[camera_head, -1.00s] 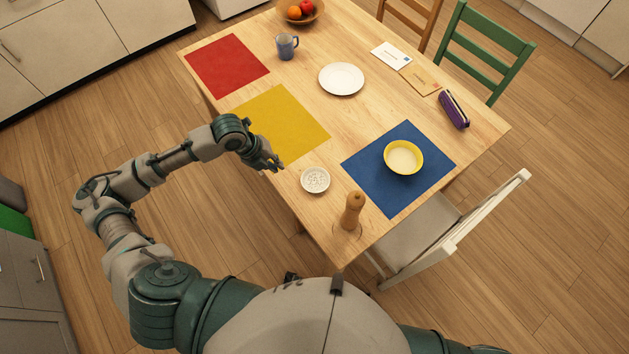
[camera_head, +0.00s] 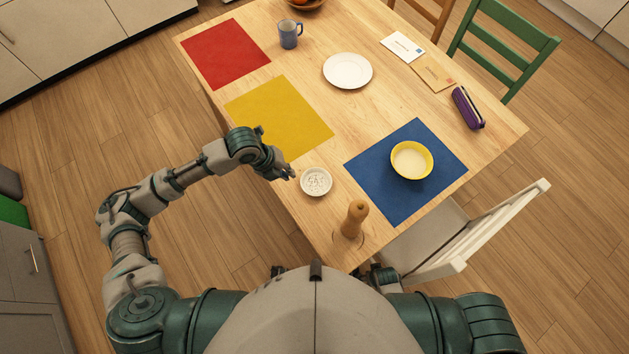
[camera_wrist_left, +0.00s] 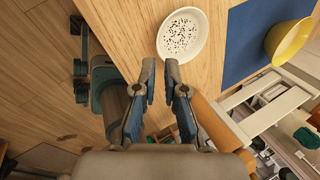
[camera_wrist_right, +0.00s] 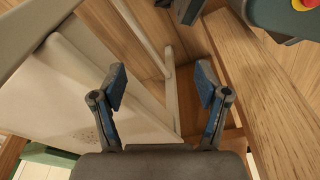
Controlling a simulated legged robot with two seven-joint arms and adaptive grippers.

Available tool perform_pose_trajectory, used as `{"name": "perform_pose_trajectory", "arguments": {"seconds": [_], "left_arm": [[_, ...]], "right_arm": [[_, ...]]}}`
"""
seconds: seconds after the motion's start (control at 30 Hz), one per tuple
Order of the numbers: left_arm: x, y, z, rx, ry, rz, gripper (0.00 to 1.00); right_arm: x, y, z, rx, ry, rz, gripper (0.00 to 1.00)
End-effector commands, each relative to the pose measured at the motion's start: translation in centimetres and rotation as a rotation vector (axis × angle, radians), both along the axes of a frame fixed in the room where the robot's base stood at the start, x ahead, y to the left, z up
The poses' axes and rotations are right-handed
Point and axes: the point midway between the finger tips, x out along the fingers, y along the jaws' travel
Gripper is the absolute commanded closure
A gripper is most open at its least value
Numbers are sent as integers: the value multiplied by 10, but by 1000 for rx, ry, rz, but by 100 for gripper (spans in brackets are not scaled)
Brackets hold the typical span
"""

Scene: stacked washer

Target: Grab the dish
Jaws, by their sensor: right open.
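The dish is a small round white bowl (camera_head: 316,182) with dark specks inside, near the table's front left edge. It also shows in the left wrist view (camera_wrist_left: 182,36), just beyond the fingertips. My left gripper (camera_head: 289,173) is just left of the dish in the head view, apart from it as far as I can tell. In the left wrist view its fingers (camera_wrist_left: 160,70) stand a little apart with nothing between them. My right gripper (camera_wrist_right: 161,82) is open and empty, low by the table's front edge and the white chair.
A wooden pepper mill (camera_head: 354,220) stands right of the dish, near the front corner. A yellow bowl (camera_head: 411,160) sits on a blue mat (camera_head: 380,190). A yellow mat (camera_head: 280,115) lies behind the left gripper. A white chair (camera_head: 480,235) stands at the right.

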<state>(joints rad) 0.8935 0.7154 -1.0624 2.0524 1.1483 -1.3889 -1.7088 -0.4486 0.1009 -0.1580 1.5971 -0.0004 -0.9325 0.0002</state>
Motion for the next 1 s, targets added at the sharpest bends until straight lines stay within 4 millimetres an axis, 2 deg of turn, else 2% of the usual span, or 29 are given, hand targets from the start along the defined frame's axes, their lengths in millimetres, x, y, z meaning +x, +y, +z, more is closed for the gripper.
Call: {"name": "perform_pose_trajectory", "arguments": {"seconds": [0.03, 0.1, 0.37, 0.63, 0.93, 0.97, 1.0], "left_arm": [[1, -5, -12, -1, 2, 0, 90], [2, -9, -23, -1, 3, 1, 90], [4, -17, -43, -1, -1, 1, 90], [6, -32, -81, -1, 0, 1, 90], [6, -35, -87, 0, -1, 1, 90], [6, -35, -87, 0, -1, 1, 93], [7, -35, -87, 0, -1, 1, 100]], "right_arm": [[2, 0, 2, 0, -2, 0, 26], [4, 1, 7, 1, -4, -1, 26], [9, 1, 17, 1, -8, -2, 26], [15, 2, 32, 2, -14, -4, 26], [16, 2, 36, 1, -13, -4, 26], [16, 2, 36, 1, -13, -4, 26], [16, 2, 36, 2, -12, -4, 26]]}}
